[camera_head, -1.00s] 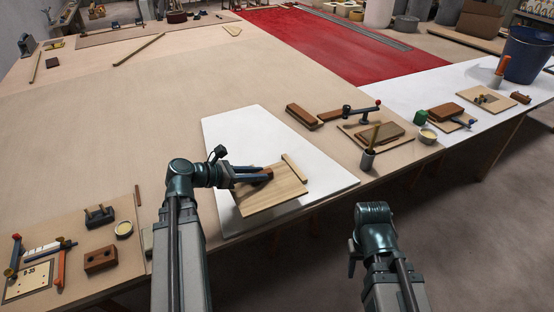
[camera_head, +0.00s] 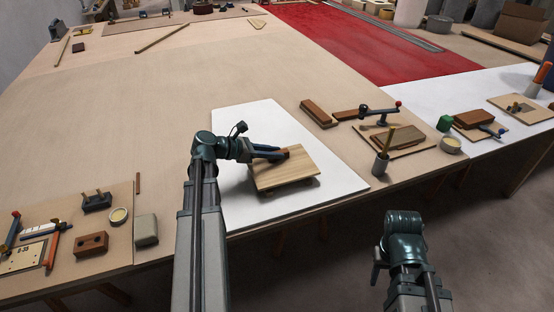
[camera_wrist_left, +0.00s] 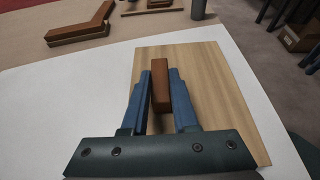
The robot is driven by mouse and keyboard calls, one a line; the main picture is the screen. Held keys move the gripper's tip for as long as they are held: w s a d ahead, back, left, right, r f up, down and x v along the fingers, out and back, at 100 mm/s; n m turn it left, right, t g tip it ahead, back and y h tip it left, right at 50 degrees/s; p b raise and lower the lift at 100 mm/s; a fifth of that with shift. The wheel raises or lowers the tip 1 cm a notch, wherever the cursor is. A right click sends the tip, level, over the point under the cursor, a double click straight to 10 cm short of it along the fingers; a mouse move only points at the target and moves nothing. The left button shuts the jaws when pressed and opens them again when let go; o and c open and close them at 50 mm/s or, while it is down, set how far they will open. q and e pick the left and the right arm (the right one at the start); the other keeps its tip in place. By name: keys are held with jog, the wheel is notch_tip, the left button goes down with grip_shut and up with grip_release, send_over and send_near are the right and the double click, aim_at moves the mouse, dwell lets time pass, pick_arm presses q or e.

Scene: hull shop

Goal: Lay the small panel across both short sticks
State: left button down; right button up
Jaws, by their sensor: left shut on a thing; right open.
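The small panel (camera_head: 294,173) is a pale wooden board with a brown grip block on top, over the white sheet (camera_head: 242,203). My left gripper (camera_head: 285,153) is shut on this block (camera_wrist_left: 161,86); the panel (camera_wrist_left: 215,85) spreads around and beneath the fingers in the left wrist view. Wood shows in shadow under the panel's near edge in the head view. The short sticks are mostly or wholly hidden under the panel, so I cannot tell whether it touches both. My right arm is at lower right in the head view; its jaws are not visible.
Right of the sheet are brown blocks (camera_head: 318,114), a board with a clamp (camera_head: 380,111) and a grey cup (camera_head: 381,163) holding a brush. The table's near edge runs close to the panel.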

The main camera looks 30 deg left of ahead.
pick_arm(q)
jog(key=shift+f+b, duration=0.3)
jog(key=shift+f, duration=0.45)
jog(key=shift+r, duration=0.1)
pick_arm(e)
jog(key=shift+w+d+f, duration=0.15)
jog(key=shift+d+f, duration=0.05)
jog(key=shift+f, duration=0.4)
jog(key=shift+f, duration=0.1)
pick_arm(q)
jog(key=shift+f, duration=0.2)
jog(key=c, duration=0.7)
grip_release()
pick_arm(e)
jog(key=shift+f, duration=0.15)
